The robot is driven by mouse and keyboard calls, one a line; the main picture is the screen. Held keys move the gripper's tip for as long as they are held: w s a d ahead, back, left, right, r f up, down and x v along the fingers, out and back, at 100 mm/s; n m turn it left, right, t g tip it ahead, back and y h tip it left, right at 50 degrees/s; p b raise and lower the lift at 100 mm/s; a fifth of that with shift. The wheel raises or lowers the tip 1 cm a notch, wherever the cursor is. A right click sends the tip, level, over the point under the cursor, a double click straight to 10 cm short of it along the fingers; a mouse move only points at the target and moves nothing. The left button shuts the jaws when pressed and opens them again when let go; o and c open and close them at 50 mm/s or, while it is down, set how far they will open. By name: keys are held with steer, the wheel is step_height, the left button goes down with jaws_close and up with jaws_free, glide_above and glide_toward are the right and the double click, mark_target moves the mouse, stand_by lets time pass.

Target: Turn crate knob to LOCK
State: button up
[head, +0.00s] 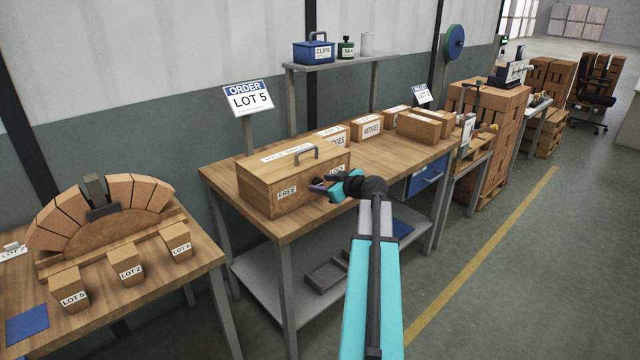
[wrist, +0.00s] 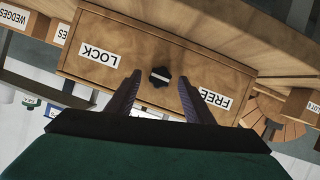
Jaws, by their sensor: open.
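The wooden crate (head: 262,190) stands on the long workbench, with a handle on its lid. Its front fills much of the wrist view (wrist: 195,60), seen turned over. There the black lobed knob (wrist: 160,77) sits between a LOCK label (wrist: 99,53) on the left and a FREE label (wrist: 215,98) on the right. A pale mark crosses the knob; which label it points to is not clear. My gripper (head: 322,187) is at the crate's front. In the wrist view its open fingers (wrist: 158,88) lie either side of the knob, with visible gaps. The head view hides the knob behind my gripper.
The workbench (head: 225,178) also holds several labelled boxes (head: 366,128) behind and right of the crate. An ORDER LOT 5 sign (head: 248,97) stands behind it. A table with a brick arch (head: 100,205) is at left. Open floor (head: 500,270) lies at right.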

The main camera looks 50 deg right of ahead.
steer(key=shift+w+d+f, duration=0.15)
steer(key=shift+w+f, duration=0.1)
steer(key=shift+w, duration=0.4)
